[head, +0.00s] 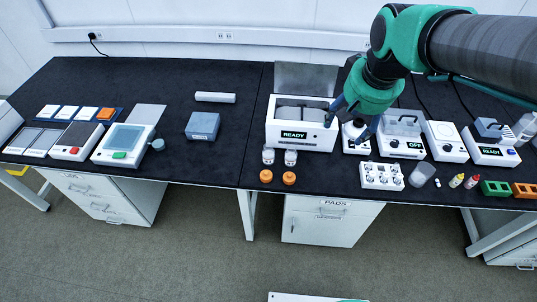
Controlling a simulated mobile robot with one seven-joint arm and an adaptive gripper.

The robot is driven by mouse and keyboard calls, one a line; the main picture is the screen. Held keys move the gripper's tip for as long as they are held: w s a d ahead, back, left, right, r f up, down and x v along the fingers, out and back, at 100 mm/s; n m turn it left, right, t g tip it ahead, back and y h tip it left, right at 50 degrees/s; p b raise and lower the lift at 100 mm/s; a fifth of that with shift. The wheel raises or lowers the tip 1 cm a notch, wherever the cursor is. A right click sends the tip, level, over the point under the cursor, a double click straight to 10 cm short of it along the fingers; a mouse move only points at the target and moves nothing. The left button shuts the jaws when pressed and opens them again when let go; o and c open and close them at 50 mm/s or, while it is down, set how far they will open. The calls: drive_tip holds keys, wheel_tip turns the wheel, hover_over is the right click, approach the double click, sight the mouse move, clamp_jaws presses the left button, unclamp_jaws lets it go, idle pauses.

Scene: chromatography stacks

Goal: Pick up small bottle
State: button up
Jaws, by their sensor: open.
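Several small bottles are in the head view, and I cannot tell which one the task means. My gripper (348,121) is open, pointing down above the small device right of the READY machine. It appears empty and is apart from all these bottles. It hides part of that device.
Two orange caps (266,176) lie at the front edge. A white rack (381,176) with several round items and a translucent cup (422,174) stand right of them. White devices (401,139) line the back right. The black bench (215,166) has free room left of the READY machine.

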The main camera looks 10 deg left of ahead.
drive_tip(key=w+a+f+g, duration=0.1)
drive_tip(key=w+a+f, duration=0.35)
drive_tip(key=w, duration=0.35)
drive_tip(key=n+g+p, duration=0.1)
drive_tip(key=g+p, duration=0.2)
hover_over(269, 146)
drive_tip(key=shift+h, duration=0.3)
wheel_tip(269, 146, down, 24)
drive_tip(key=shift+f, duration=0.25)
drive_tip(key=shift+f+b, duration=0.85)
drive_tip(key=shift+f, duration=3.45)
drive_tip(key=shift+a+f+b, duration=0.1)
drive_tip(key=shift+f+b, duration=0.75)
drive_tip(key=shift+f, duration=1.75)
